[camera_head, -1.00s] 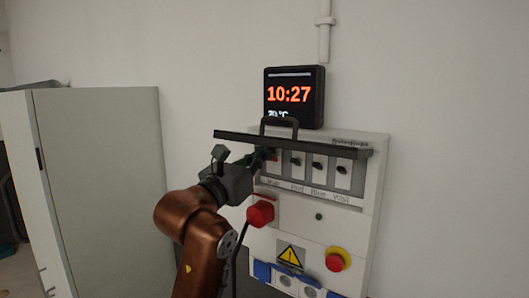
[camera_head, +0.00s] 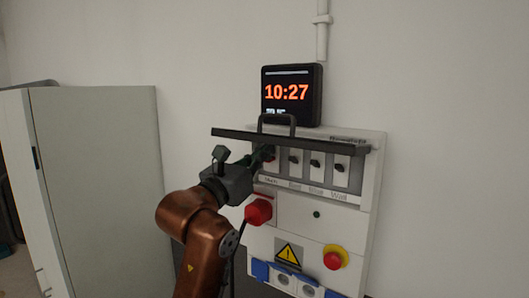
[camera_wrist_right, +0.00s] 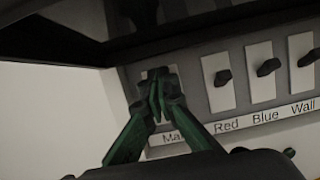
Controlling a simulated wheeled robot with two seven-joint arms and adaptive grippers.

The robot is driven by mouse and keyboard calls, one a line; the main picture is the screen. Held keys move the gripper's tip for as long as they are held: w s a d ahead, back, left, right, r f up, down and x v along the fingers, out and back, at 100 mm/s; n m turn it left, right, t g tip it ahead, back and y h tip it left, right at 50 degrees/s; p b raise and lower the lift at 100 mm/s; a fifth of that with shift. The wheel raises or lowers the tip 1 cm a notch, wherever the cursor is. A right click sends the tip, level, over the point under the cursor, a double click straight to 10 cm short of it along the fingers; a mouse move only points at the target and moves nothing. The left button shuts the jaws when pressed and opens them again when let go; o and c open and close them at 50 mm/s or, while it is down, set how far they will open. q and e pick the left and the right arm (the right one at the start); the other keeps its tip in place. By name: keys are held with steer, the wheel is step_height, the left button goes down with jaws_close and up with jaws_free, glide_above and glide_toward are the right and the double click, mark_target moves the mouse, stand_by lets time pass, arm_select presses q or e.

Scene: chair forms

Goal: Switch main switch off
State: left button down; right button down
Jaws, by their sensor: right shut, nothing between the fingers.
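The switch panel (camera_head: 372,190) hangs on the wall, with a row of switches under a raised dark cover (camera_head: 335,147). The main switch is the leftmost; its label (camera_wrist_right: 171,138) shows only in part in the right wrist view. My right gripper (camera_head: 264,153) is at that switch, with its green fingers (camera_wrist_right: 157,92) shut together in front of its plate. The fingers hide most of the switch, so I cannot tell its position or whether they touch it. My left gripper is not in view.
The Red (camera_wrist_right: 218,82), Blue (camera_wrist_right: 262,72) and Wall (camera_wrist_right: 304,60) switches sit to the right. Below are a red plug (camera_head: 258,210), an emergency stop button (camera_head: 333,260) and blue sockets (camera_head: 262,271). A clock (camera_head: 291,95) is above; a grey cabinet (camera_head: 105,190) stands left.

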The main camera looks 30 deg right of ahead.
steer(key=shift+f, duration=0.3)
steer(key=shift+d+f+b, duration=0.15)
steer(key=shift+f+b, duration=0.35)
steer(key=shift+s+a+r, duration=0.1)
steer(key=shift+s+a, duration=0.15)
steer(key=shift+a, duration=0.5)
steer(key=shift+s+a+r, duration=0.1)
steer(key=shift+s+a, duration=0.1)
steer(key=shift+a, duration=0.55)
steer(key=s+a, duration=0.3)
steer(key=a, duration=0.3)
steer(key=shift+a+r, duration=0.2)
steer(key=shift+r, duration=0.25)
steer(key=shift+w, duration=0.1)
